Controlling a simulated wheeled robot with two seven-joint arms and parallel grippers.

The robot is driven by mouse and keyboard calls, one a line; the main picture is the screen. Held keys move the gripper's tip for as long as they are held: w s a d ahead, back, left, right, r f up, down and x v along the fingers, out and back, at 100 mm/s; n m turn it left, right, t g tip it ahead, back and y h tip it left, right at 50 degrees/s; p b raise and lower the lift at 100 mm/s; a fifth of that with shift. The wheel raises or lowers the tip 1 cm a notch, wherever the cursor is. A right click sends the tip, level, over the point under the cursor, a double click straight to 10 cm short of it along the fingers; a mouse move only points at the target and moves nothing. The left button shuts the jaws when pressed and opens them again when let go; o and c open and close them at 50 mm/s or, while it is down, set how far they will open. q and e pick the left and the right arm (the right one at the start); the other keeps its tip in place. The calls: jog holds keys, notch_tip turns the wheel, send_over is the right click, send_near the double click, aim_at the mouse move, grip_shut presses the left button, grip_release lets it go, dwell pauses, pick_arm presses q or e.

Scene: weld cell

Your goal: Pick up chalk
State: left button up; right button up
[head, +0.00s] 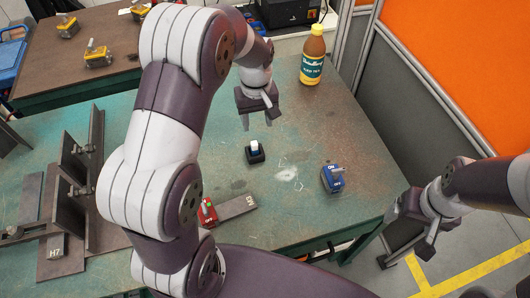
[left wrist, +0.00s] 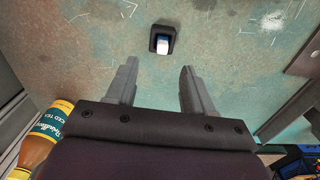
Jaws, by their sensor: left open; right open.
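The chalk (head: 255,145) is a short white piece standing in a small black holder (head: 257,157) on the green table (head: 330,130). It also shows in the left wrist view (left wrist: 162,46), with a blue band on it. My left gripper (head: 259,119) is open and empty, pointing down above the table, on the far side of the chalk in the head view. In the left wrist view the chalk lies just beyond the gap between the two fingertips (left wrist: 159,66), not between them. My right gripper (head: 405,242) is open and empty, off the table's right edge.
An iced tea bottle (head: 312,55) stands at the table's back right. A blue switch block (head: 332,178) is right of the chalk, and a red one (head: 207,212) sits by a metal bar (head: 236,207). Steel brackets (head: 85,170) fill the left. A grey partition (head: 400,110) borders the right.

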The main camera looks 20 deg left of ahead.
aim_at(254, 143)
pick_arm(q)
jog(key=f, duration=0.4)
jog(key=a+f+p, duration=0.1)
jog(key=f, duration=0.7)
jog(key=shift+w+a+f, duration=0.25)
jog(key=shift+w+f, duration=0.1)
jog(key=shift+f, duration=0.05)
grip_shut()
